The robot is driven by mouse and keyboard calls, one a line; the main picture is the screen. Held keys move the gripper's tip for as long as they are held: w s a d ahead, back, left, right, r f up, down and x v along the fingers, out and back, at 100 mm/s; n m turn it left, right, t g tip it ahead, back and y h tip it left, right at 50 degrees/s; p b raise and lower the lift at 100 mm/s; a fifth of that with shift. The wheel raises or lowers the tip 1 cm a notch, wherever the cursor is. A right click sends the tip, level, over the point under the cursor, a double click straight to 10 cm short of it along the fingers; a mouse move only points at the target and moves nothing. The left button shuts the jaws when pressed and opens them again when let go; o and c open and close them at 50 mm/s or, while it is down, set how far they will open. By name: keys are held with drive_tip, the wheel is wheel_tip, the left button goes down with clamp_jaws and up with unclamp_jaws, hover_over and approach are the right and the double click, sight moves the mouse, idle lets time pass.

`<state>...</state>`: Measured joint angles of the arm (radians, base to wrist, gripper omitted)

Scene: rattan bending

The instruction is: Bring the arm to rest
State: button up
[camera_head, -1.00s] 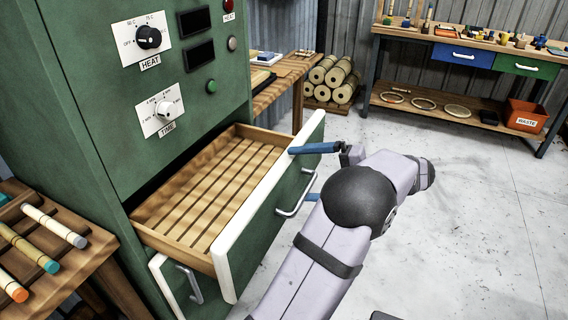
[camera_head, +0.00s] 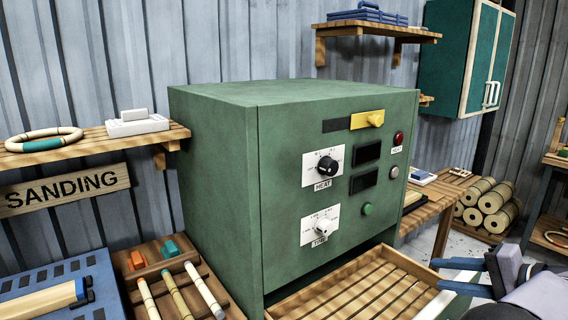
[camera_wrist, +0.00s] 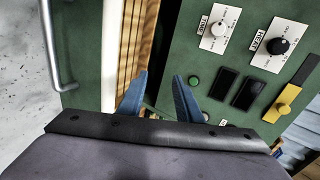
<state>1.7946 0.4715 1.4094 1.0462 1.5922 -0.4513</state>
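My gripper (camera_head: 437,274) is at the lower right of the head view, beside the open slatted drawer (camera_head: 350,287) of the green heating cabinet (camera_head: 215,150). Its two blue fingers are apart. In the wrist view, my gripper (camera_wrist: 160,82) also shows open with nothing between its fingertips. The drawer's white front edge (camera_wrist: 110,45) and metal handle (camera_wrist: 60,50) lie left of the fingers there. Most of my arm is outside the head view.
The cabinet's HEAT dial (camera_head: 327,165) and TIME dial (camera_head: 323,227) face the arm. A rack with several rods (camera_head: 175,290) stands at lower left. A wooden side table (camera_head: 425,208) and rolled bundles (camera_head: 490,200) are at right. Shelves hang on the wall.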

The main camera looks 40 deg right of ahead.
drive_tip(key=w+a+f+n+g+y+p, duration=0.1)
drive_tip(key=w+a+f+n+g+y, duration=0.3)
drive_tip(key=w+a, duration=0.6)
drive_tip(key=w+a+f+n+g, duration=0.1)
drive_tip(key=w+a+n+g, duration=0.3)
drive_tip(key=w+a, duration=0.5)
drive_tip(key=a+f+n+g+b, duration=0.2)
drive_tip(key=a+f+n+g, duration=0.15)
drive_tip(key=a+f, duration=0.95)
drive_tip(key=s+a+f+n+h+b, duration=0.1)
drive_tip(key=s+a+f+n+h, duration=0.2)
drive_tip(key=a, duration=0.4)
drive_tip(key=s+a+f+n+h+b, duration=0.1)
drive_tip(key=s+a+f+n+b, duration=0.15)
drive_tip(key=s+a+f, duration=0.4)
wheel_tip(320, 180, up, 15)
drive_tip(key=w+p, duration=0.1)
drive_tip(key=p, duration=1.3)
drive_tip(key=shift+g, duration=0.45)
drive_tip(key=shift+f, duration=0.15)
